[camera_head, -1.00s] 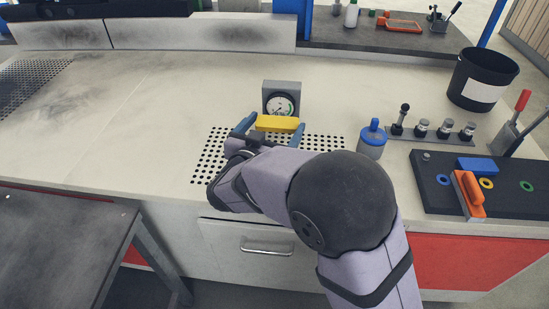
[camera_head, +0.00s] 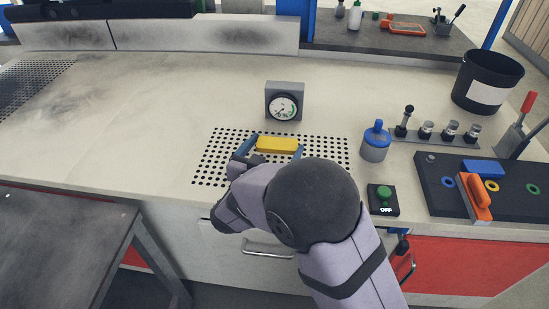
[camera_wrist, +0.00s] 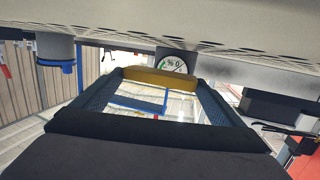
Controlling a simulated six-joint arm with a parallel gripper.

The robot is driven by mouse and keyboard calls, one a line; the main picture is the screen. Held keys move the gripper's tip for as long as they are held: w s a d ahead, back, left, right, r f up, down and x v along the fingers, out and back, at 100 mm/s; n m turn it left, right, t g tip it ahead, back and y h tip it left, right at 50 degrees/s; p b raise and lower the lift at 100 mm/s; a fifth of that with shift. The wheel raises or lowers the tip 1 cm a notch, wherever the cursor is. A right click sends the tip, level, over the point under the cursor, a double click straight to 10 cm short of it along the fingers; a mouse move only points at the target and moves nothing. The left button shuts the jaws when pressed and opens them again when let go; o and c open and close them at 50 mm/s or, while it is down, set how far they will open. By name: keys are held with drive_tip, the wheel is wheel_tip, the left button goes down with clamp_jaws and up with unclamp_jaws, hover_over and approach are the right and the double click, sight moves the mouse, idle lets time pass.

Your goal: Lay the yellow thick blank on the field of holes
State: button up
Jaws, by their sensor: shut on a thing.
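My gripper (camera_head: 276,148) is shut on the yellow thick blank (camera_head: 278,144), with one blue fingertip at each end of it. In the head view the blank appears over the upper middle of the field of holes (camera_head: 212,160), lying crosswise. In the wrist view the blank (camera_wrist: 158,76) spans between the two fingers, and a gap shows between it and the perforated surface (camera_wrist: 210,42). The exact height is hard to tell. My arm hides the lower middle of the field.
A dial gauge (camera_head: 284,102) stands just behind the field. To the right are a blue-capped jar (camera_head: 375,142), a green button box (camera_head: 384,200), a small rack (camera_head: 440,137) and a dark fixture board (camera_head: 510,192). The bench (camera_head: 140,120) at left is clear.

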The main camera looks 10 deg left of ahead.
sight(275, 158)
drive_tip(key=shift+f+b, duration=0.4)
drive_tip(key=shift+f, duration=1.3)
drive_tip(key=shift+f, duration=0.2)
drive_tip(key=o, duration=1.4)
drive_tip(key=shift+f, duration=0.1)
drive_tip(key=shift+r, duration=0.2)
drive_tip(key=p+v, duration=0.1)
drive_tip(key=v, duration=1.1)
